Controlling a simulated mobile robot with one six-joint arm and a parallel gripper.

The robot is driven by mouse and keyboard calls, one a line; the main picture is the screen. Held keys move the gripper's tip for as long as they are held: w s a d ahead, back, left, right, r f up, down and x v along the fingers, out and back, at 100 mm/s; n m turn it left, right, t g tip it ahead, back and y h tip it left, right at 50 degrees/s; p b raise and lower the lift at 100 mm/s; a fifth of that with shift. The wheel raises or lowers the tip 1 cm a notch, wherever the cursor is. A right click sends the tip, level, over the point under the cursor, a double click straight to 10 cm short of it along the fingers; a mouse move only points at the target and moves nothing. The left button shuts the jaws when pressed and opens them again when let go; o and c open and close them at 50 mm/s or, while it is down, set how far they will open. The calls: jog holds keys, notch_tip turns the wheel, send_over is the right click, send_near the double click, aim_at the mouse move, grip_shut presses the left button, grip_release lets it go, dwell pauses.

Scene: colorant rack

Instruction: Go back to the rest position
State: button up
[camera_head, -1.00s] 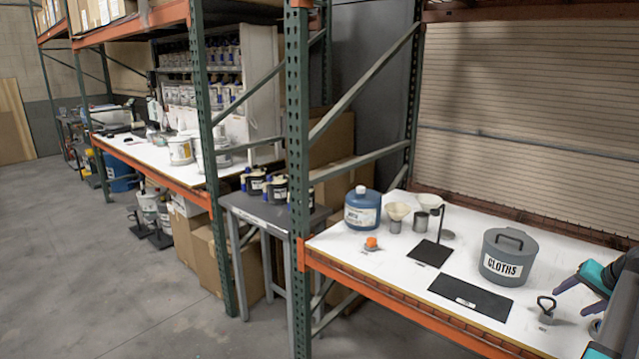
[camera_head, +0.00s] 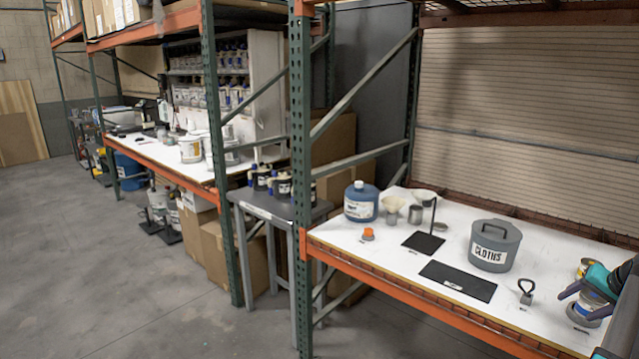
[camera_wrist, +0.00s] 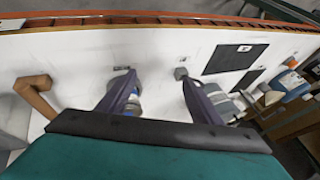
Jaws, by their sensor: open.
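My gripper (camera_head: 573,306) is at the right edge of the head view, over the right end of the white bench (camera_head: 375,247). Its purple fingers are apart. In the wrist view my gripper (camera_wrist: 156,78) is also open, with bare white bench top between the fingertips. A can (camera_head: 587,307) is close to the fingers in the head view, partly hidden by them. In the wrist view the can (camera_wrist: 134,106) shows partly behind the left finger. I cannot tell whether the finger touches it.
The grey CLOTHS pot (camera_head: 495,245), black mat (camera_head: 458,281), ring-handled tool (camera_head: 526,291), blue jug (camera_head: 361,201) and orange-capped item (camera_head: 368,234) stand on the bench. A green rack post (camera_head: 299,180) rises at the bench's left end. The floor (camera_head: 110,280) at left is clear.

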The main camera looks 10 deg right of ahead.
jog(key=w+a+f+n+g+y, duration=0.1)
jog(key=w+a+f, duration=0.35)
jog(key=a, duration=0.45)
jog(key=w+a+f+n+g, duration=0.15)
jog(key=w+a+f, duration=0.35)
jog(key=a, duration=0.5)
jog(key=w+a+f+n+y, duration=0.1)
jog(key=w+a+f+n, duration=0.15)
jog(key=a+f, duration=0.5)
jog(key=s+a+f+n+g, duration=0.1)
jog(key=a+f, duration=0.3)
jog(key=a, duration=0.6)
jog(key=s+a+f+n+g, duration=0.15)
jog(key=a+f, duration=0.25)
jog(key=a, duration=0.6)
jog(key=a+f+n, duration=0.2)
jog(key=a+f, duration=0.1)
jog(key=a, duration=0.7)
jog(key=s+a+f+n+g, duration=0.15)
jog(key=s+a+f, duration=0.35)
jog(key=a, duration=0.5)
jog(key=s+f+g+h+b, duration=0.1)
jog(key=s+f+g+b, duration=0.4)
jog(key=s+f, duration=1.7)
jog(key=s, duration=0.4)
jog(key=shift+s+d+f, duration=0.3)
jog(key=shift+s+d, duration=0.05)
jog(key=shift+d, duration=0.05)
jog(key=shift+d+g, duration=0.1)
jog(key=shift+g, duration=0.15)
